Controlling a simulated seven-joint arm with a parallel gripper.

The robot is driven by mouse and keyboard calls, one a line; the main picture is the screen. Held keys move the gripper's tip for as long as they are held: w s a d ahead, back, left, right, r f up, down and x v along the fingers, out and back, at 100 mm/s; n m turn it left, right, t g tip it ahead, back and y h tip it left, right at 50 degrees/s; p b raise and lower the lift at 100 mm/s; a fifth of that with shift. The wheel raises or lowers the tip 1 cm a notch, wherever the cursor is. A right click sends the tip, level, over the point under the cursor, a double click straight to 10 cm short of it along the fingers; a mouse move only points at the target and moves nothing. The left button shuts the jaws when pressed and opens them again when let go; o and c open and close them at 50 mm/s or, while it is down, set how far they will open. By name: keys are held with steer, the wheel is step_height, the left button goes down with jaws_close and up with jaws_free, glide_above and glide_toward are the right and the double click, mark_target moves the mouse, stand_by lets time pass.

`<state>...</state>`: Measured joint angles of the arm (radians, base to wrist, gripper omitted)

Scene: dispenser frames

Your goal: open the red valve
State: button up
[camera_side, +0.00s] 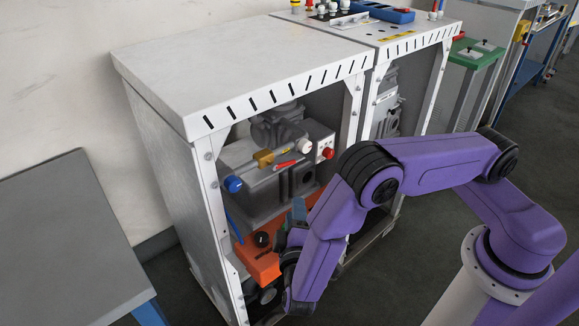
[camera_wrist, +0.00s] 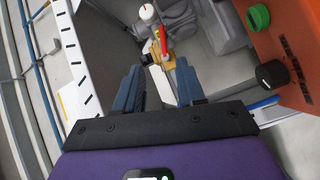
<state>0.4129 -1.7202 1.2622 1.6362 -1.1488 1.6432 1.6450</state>
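The red valve handle (camera_side: 285,164) is a small red lever beside a brass fitting (camera_side: 264,158) on grey machinery inside the white cabinet. In the wrist view the red handle (camera_wrist: 163,41) lies beyond my fingertips, above the brass body (camera_wrist: 158,58). My gripper (camera_wrist: 159,67) is open, with its two blue-grey fingers apart and nothing held between them. In the side view my gripper (camera_side: 298,209) is at the cabinet's open front, below the red handle, partly hidden by my arm. I see no clear contact with the valve.
A white knob (camera_side: 305,146), a blue knob (camera_side: 233,184) and a box with a red button (camera_side: 327,153) sit near the valve. An orange panel (camera_side: 262,265) with a black knob (camera_side: 262,239) is below. The white cabinet's posts (camera_side: 213,180) frame the opening.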

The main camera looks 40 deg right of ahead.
mark_target(286, 164)
steer(key=a+x, duration=0.1)
steer(key=x, duration=1.6)
steer(key=shift+w+t, duration=0.4)
steer(key=shift+w, duration=0.1)
steer(key=shift+d, duration=0.15)
jaws_close()
